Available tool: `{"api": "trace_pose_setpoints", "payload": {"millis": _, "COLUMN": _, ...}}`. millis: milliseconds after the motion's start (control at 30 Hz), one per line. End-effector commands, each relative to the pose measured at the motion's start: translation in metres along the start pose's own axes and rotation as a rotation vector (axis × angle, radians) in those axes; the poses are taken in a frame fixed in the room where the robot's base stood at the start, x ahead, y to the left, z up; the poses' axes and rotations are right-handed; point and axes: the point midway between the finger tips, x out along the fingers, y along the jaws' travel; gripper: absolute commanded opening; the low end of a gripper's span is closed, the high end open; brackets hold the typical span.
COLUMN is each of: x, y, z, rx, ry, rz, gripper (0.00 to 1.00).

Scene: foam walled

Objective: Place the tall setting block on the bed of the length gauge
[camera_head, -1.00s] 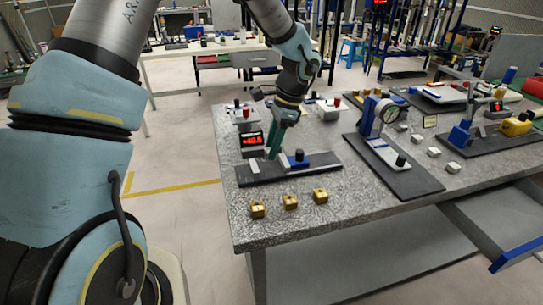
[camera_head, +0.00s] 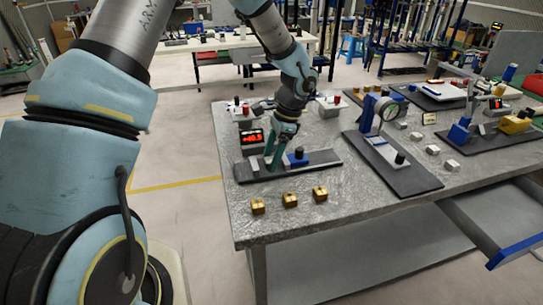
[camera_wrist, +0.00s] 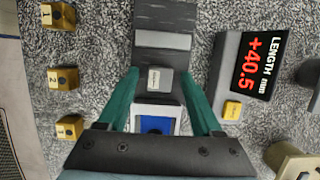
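The length gauge's dark base with its pale bed (camera_head: 322,160) lies at the left of the granite table; its bed also shows in the wrist view (camera_wrist: 165,41). A small grey block with a pale label (camera_wrist: 160,79) sits on the bed, seen from above; I take it for the setting block, but its height cannot be judged. My gripper (camera_head: 270,166) is over the gauge. In the wrist view its green fingers (camera_wrist: 160,73) are open, one on each side of the block, with gaps showing. The gauge's blue part (camera_wrist: 155,124) shows between the fingers, nearer the palm.
The gauge's display (camera_wrist: 262,67) reads +40.5 beside the bed. Three numbered brass blocks (camera_head: 290,200) stand along the table's front. A dial gauge stand (camera_head: 380,115) and several grey blocks (camera_head: 433,150) are to the right. An open drawer (camera_head: 505,230) juts out at the front right.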

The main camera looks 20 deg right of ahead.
Motion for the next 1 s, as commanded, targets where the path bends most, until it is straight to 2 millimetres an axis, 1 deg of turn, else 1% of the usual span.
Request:
{"api": "trace_pose_setpoints", "payload": {"millis": 200, "x": -0.001, "y": 0.0, "z": 0.0, "rx": 0.0, "ry": 0.0, "rz": 0.0, "gripper": 0.67}}
{"api": "trace_pose_setpoints", "payload": {"millis": 367, "x": -0.012, "y": -0.001, "z": 0.0, "rx": -0.001, "ry": 0.001, "rz": -0.003, "gripper": 0.67}}
{"api": "trace_pose_setpoints", "payload": {"millis": 467, "x": -0.029, "y": -0.001, "z": 0.0, "rx": -0.001, "ry": 0.003, "rz": -0.005, "gripper": 0.67}}
{"api": "trace_pose_setpoints", "payload": {"millis": 700, "x": -0.079, "y": -0.001, "z": 0.0, "rx": -0.002, "ry": 0.003, "rz": -0.004, "gripper": 0.67}}
{"api": "trace_pose_setpoints", "payload": {"millis": 800, "x": -0.097, "y": 0.0, "z": 0.0, "rx": -0.001, "ry": 0.003, "rz": -0.002, "gripper": 0.67}}
{"api": "trace_pose_setpoints", "payload": {"millis": 900, "x": -0.111, "y": -0.001, "z": -0.001, "rx": 0.0, "ry": 0.002, "rz": -0.002, "gripper": 0.67}}
{"api": "trace_pose_setpoints", "payload": {"millis": 1000, "x": -0.118, "y": 0.0, "z": 0.0, "rx": 0.0, "ry": 0.001, "rz": 0.001, "gripper": 0.67}}
